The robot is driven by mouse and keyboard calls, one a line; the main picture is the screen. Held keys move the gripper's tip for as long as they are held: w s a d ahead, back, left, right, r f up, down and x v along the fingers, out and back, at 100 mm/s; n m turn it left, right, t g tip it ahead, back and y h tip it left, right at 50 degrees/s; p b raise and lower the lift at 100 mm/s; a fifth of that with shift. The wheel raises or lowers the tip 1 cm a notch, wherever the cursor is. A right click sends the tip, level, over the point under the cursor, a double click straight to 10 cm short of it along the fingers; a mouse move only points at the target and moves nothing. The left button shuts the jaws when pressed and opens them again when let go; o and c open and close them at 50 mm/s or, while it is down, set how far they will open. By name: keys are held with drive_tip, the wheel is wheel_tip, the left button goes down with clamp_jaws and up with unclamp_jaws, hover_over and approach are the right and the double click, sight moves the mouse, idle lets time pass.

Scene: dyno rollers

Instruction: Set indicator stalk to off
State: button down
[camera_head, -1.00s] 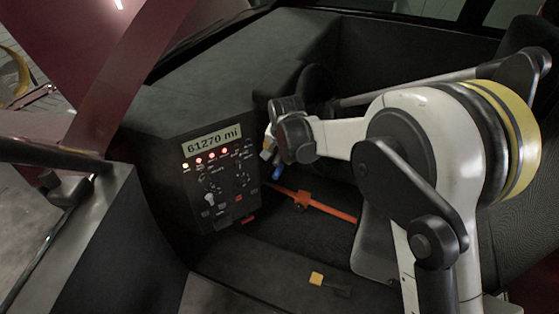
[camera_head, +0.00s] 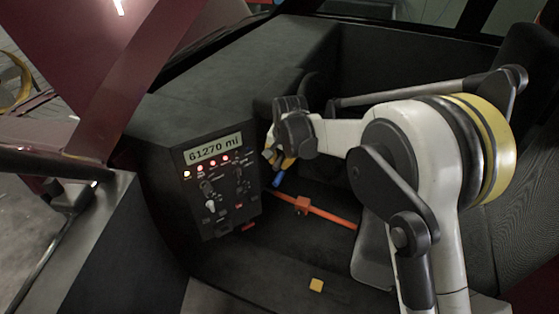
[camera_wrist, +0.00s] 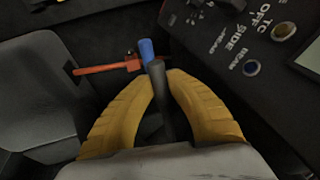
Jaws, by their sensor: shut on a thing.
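A dark stalk with a blue tip (camera_wrist: 147,50) runs between the yellow fingers of my gripper (camera_wrist: 163,84) in the wrist view. The fingers are closed around the stalk, and the blue end sticks out past their tips. In the head view, my gripper (camera_head: 273,160) is just right of the dashboard panel, with the blue tip (camera_head: 278,180) just below it. The stalk's base is hidden, and its set position cannot be told.
The dashboard panel (camera_head: 213,205) has a lit mileage display (camera_head: 213,148), indicator lights, knobs and switches. An orange-red lever (camera_head: 325,213) lies below and right of my gripper. A grey seat is at the right.

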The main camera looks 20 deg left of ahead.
wheel_tip(320, 180, up, 3)
drive_tip(key=shift+f+g+p, duration=0.2)
drive_tip(key=shift+g+p, duration=0.6)
drive_tip(key=shift+g, duration=0.1)
drive_tip(key=shift+s, duration=0.1)
drive_tip(key=c, duration=1.3)
unclamp_jaws()
drive_tip(key=shift+f, duration=0.1)
drive_tip(key=v, duration=1.2)
